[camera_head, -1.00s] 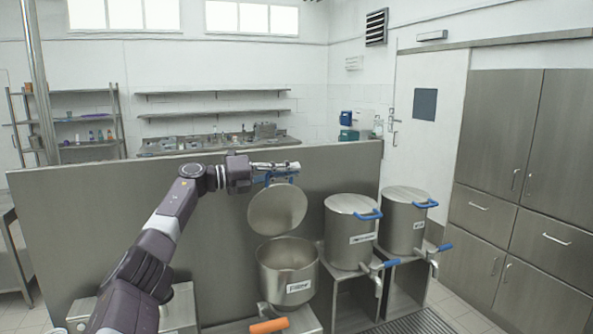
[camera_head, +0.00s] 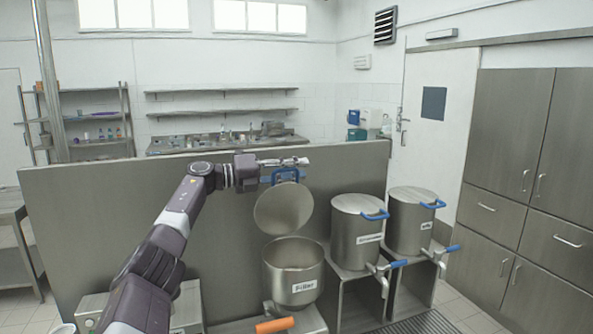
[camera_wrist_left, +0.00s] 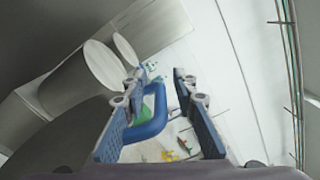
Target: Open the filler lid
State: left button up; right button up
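The filler (camera_head: 293,283) is a steel pot with a "Filler" label and an orange-handled tap. Its round lid (camera_head: 283,210) is swung up and stands steeply tilted above the rear rim, so the pot's mouth is uncovered. The lid's blue handle (camera_head: 285,175) is at its top edge. My left gripper (camera_head: 297,162) is right at this handle. In the left wrist view the two fingers (camera_wrist_left: 158,88) are apart, with the blue handle (camera_wrist_left: 150,125) nearer the left finger and a gap to the right one. My right gripper is out of view.
Two closed steel pots (camera_head: 357,232) (camera_head: 411,222) with blue handles and taps stand to the right. A steel partition (camera_head: 100,215) rises behind the filler. Steel cabinets (camera_head: 520,190) line the right wall.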

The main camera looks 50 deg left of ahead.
pick_arm(q)
jog(key=v, duration=1.2)
dwell(0.6)
jog(key=shift+d, duration=0.1)
